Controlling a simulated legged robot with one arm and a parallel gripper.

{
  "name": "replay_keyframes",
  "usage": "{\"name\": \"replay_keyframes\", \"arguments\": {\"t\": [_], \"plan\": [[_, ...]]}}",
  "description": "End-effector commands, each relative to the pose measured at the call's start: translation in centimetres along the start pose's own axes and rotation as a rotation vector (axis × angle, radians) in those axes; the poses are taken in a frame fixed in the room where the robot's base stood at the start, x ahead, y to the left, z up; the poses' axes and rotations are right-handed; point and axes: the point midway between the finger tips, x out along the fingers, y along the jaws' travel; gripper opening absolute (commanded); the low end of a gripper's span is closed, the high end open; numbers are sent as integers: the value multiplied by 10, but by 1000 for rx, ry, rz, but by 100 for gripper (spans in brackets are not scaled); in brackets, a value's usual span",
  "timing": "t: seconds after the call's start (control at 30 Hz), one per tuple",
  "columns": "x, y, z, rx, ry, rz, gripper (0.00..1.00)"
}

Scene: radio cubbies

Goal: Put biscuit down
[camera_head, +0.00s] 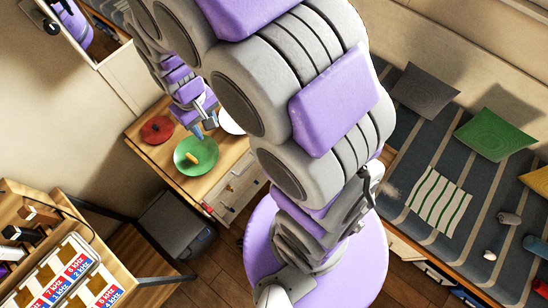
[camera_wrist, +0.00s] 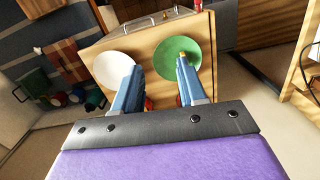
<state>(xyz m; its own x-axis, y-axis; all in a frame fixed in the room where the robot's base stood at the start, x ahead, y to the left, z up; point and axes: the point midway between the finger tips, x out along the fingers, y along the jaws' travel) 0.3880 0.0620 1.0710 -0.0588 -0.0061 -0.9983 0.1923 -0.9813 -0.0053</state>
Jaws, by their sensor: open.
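A small yellow-brown biscuit (camera_head: 192,158) lies on a round green plate (camera_head: 205,152) on the wooden tabletop. My gripper (camera_head: 203,129) is just above the plate's far edge, in the head view. In the wrist view my gripper (camera_wrist: 157,70) is open, its two blue fingers apart with nothing between them. The right fingertip overlaps the green plate (camera_wrist: 172,48) and partly hides the biscuit (camera_wrist: 183,55). A white plate (camera_wrist: 112,64) sits beside the green one, partly behind the left finger. My arm covers part of the white plate (camera_head: 229,122) in the head view.
A red round item (camera_head: 157,130) stands on the left of the wooden cabinet top (camera_head: 165,168). A bed with pillows (camera_head: 425,92) and striped covers is at right. A dark bin (camera_head: 177,222) stands below the cabinet. Shelving with a labelled radio panel (camera_head: 70,278) is at lower left.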

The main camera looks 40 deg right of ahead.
Motion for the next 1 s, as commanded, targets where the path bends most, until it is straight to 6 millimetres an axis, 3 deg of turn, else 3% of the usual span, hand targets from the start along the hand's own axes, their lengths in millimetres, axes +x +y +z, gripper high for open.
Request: {"name": "replay_keyframes", "arguments": {"t": [0.1,0.3,0.6,0.8,1.0], "plan": [[-28,9,39,39,-12,-2,41],[-60,19,108,98,-42,-7,41],[-83,21,202,172,-85,-13,41],[-85,19,227,192,-97,-15,41],[-85,19,230,194,-100,-15,41]]}}
